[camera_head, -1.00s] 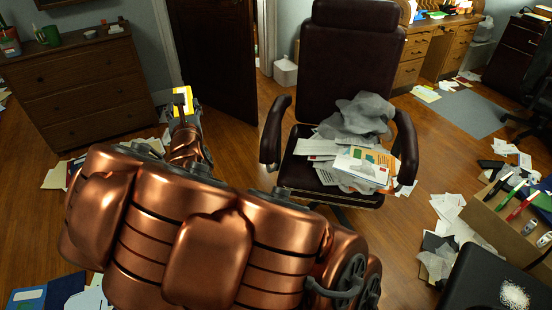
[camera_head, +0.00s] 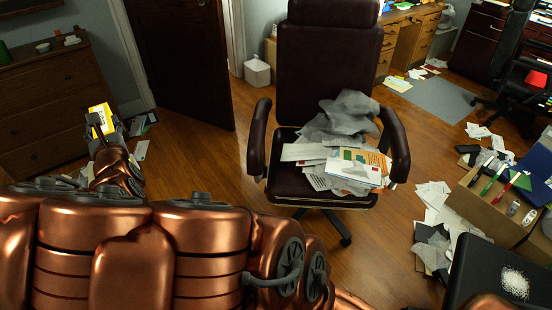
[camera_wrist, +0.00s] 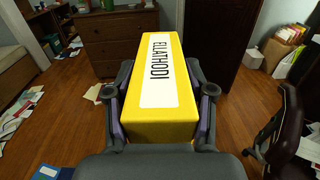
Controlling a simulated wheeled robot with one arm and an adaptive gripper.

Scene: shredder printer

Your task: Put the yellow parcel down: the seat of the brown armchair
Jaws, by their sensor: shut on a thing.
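The yellow parcel (camera_wrist: 159,95), a long box with a white label, is held between the fingers of my gripper (camera_wrist: 160,112) in the wrist view. In the head view the parcel (camera_head: 101,120) shows small at the left, held by my gripper (camera_head: 104,137) above the floor. The brown armchair (camera_head: 329,60) stands at the centre, to the right of the parcel and apart from it. Its dark seat (camera_head: 290,183) carries papers (camera_head: 350,165) and a crumpled grey bag (camera_head: 340,118). The front left part of the seat is bare. The armchair's armrest also shows in the wrist view (camera_wrist: 282,128).
A wooden dresser (camera_head: 45,105) stands at the left and a dark door (camera_head: 180,60) behind. A cardboard box (camera_head: 490,210) and a black surface (camera_head: 490,275) are at the right. Papers lie on the floor (camera_head: 433,205) there. Wooden floor left of the chair is mostly clear.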

